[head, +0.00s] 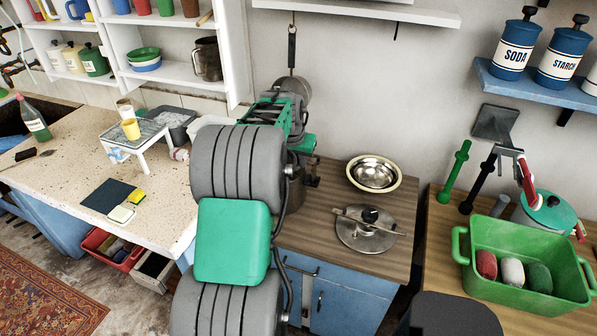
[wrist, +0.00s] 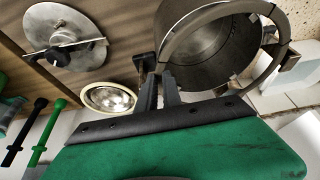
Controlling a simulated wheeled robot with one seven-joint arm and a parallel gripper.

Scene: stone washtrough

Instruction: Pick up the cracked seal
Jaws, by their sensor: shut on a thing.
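The cracked seal (wrist: 179,38) appears as a dull grey-brown ring at the mouth of a metal pot (wrist: 218,80) in the wrist view. My gripper (wrist: 160,78) reaches the near left side of this ring, and its two dark fingers are shut on it. The fingertips are close to the pot's rim and a dark side lug (wrist: 144,62). I cannot tell whether the ring is clear of the rim. No crack can be made out. In the head view my arm hides the seal and most of the pot.
A lid with a clamp bar (head: 368,232) and a metal bowl (head: 375,174) stand on the wooden counter (head: 335,200) right of my arm. A speckled worktop (head: 75,150) with a small white stand lies left.

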